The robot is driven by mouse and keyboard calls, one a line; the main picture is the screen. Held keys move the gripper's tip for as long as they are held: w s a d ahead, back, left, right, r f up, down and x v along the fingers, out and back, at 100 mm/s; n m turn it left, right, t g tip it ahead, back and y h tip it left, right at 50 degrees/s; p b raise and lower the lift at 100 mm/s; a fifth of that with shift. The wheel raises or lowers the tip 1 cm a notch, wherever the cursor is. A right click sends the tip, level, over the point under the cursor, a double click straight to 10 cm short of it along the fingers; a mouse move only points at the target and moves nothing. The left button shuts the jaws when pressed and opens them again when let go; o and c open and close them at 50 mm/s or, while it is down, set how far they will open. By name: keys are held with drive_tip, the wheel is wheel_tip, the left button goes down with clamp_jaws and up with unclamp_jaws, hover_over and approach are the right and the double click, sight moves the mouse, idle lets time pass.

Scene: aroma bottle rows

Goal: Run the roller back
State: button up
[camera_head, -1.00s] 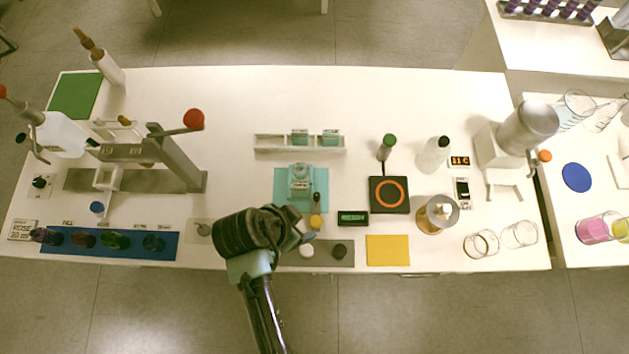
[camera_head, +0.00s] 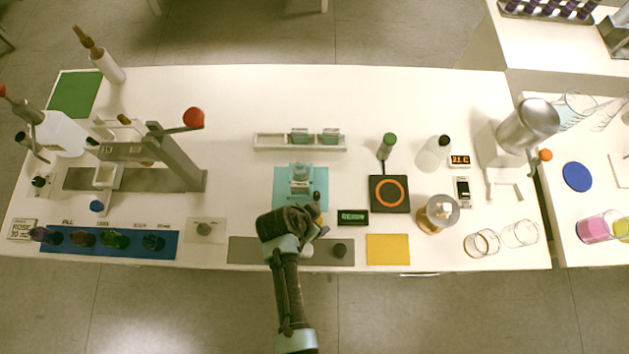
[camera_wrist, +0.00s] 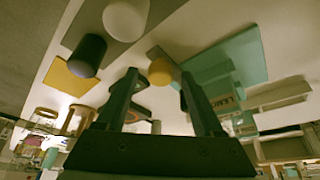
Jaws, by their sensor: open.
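A small teal and pale device (camera_head: 301,179) stands on a teal mat (camera_head: 282,203) at the middle of the table; I cannot make out which part is the roller. A small dark knob (camera_head: 317,196) sits at its front right. In the wrist view a yellow ball-shaped knob (camera_wrist: 160,71) shows between and beyond my fingertips, with the teal mat (camera_wrist: 243,58) to its right. My gripper (camera_wrist: 158,82) is open, with nothing visible held between the fingers. In the head view my gripper (camera_head: 318,228) is just in front of the mat; the wrist largely hides the yellow knob.
A grey strip (camera_head: 250,250) bears a white round piece (camera_wrist: 125,18) and a black one (camera_wrist: 87,55), close by my gripper. A yellow mat (camera_head: 388,249), a small green display (camera_head: 353,217) and a black pad (camera_head: 389,207) lie to the right. A rack (camera_head: 270,143) stands behind.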

clamp_jaws()
idle(0.3)
idle(1.1)
